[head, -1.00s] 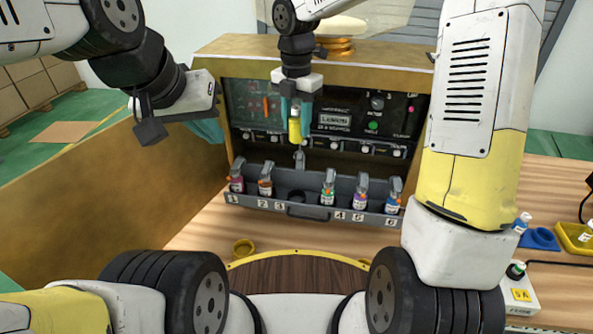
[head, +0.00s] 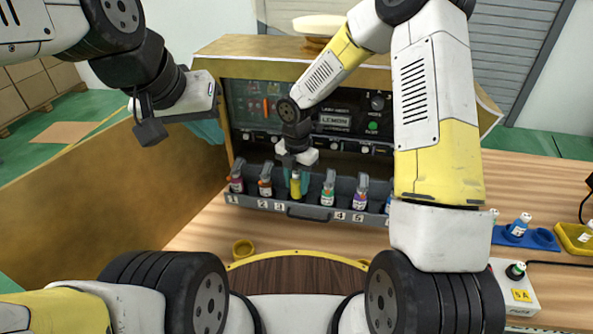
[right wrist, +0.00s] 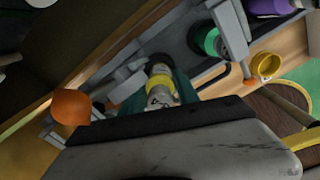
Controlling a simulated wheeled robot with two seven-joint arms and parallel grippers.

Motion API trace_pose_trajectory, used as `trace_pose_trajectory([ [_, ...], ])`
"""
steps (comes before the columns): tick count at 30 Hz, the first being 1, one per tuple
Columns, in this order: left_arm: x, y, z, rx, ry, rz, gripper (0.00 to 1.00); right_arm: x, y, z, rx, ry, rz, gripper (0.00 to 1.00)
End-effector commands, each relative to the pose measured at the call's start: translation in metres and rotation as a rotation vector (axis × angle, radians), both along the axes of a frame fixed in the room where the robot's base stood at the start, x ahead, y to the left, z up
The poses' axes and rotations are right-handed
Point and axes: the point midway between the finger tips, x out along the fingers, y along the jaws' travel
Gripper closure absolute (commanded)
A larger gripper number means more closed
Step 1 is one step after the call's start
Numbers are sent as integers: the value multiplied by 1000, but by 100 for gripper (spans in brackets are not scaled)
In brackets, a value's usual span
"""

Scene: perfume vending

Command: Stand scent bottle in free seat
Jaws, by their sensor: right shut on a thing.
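The yellow scent bottle (head: 295,186) stands upright at seat 3 of the grey rack (head: 260,206), between its neighbours. I cannot tell whether its base rests on the seat floor. My right gripper (head: 296,172) is above the rack, shut on this bottle, with teal fingers around its upper part. In the right wrist view the bottle (right wrist: 160,85) shows end-on, with a white and yellow top. My left gripper (head: 207,132) is at the left by the cabinet side, away from the rack; its fingers are mostly hidden.
Other bottles stand close on both sides, including an orange-marked one (head: 265,183) and a green one (head: 328,190). My right arm hides the rack's right end. A yellow ring (head: 243,249) lies in front. A blue holder (head: 508,238) and yellow tray (head: 574,238) are at the right.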

Motion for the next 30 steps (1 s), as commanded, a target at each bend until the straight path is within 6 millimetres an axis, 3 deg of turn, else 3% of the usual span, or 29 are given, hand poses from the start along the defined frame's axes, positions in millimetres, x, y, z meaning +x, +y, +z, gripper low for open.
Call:
trace_pose_trajectory([
  [5, 0, 0, 0, 0, 0, 0, 100, -1, 0, -25, -1, 3, 1, 100],
  [15, 0, 0, 0, 0, 0, 0, 100, 0, 0, -28, 1, 1, 0, 100],
  [16, 0, 0, 0, 0, 0, 0, 100, 0, 0, -27, 1, 1, 0, 57],
  [18, 0, 0, 0, 0, 0, 0, 100, 0, 0, -27, 1, 1, 0, 44],
  [30, 0, 0, 0, 0, 0, 0, 100, 0, 0, -22, -1, -1, -1, 41],
])
